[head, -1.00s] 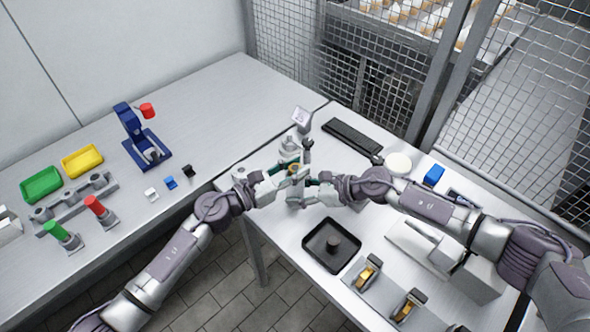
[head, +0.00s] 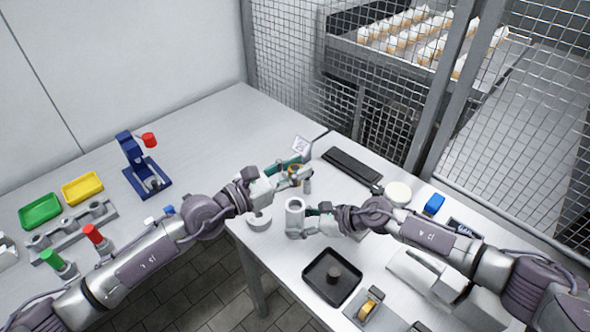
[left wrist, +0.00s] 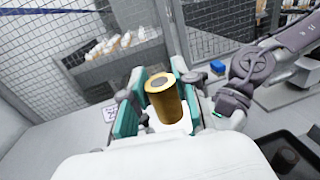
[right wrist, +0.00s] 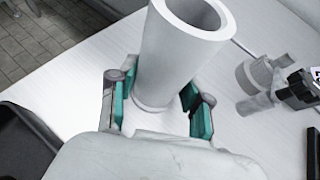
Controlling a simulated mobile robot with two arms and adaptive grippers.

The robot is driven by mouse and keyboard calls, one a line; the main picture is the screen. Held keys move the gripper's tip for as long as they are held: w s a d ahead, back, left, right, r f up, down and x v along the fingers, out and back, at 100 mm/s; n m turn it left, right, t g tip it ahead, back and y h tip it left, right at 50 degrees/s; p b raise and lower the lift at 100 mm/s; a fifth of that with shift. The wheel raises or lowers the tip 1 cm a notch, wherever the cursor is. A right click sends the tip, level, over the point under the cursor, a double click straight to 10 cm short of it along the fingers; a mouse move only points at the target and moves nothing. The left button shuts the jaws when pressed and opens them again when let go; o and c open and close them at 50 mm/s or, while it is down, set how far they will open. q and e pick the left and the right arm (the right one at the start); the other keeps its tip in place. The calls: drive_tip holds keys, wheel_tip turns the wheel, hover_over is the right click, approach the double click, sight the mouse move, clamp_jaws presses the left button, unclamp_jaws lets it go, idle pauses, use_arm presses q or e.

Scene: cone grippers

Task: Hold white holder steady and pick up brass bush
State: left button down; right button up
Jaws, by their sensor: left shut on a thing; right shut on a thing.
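The brass bush (head: 294,169) is a gold-coloured upright cylinder with a hole in its top. My left gripper (head: 290,175) is shut on it and holds it above and beyond the white holder. In the left wrist view the bush (left wrist: 164,106) stands between the teal finger pads. The white holder (head: 294,214) is a smooth upright tube with an open, empty top. My right gripper (head: 304,222) is shut on it low down. In the right wrist view the holder (right wrist: 172,55) rises between the finger pads, and its lower end is partly hidden by the gripper.
A black tray (head: 312,289) with a dark peg lies in front of the holder. A keyboard-like black bar (head: 352,165), a white disc (head: 398,193) and a blue block (head: 434,204) are to the right. A round white piece (head: 260,222) sits near the table edge.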

drive_tip(key=o, duration=0.9)
drive_tip(key=shift+o, duration=0.2)
drive_tip(key=v, duration=1.2)
drive_tip(key=shift+f, duration=0.1)
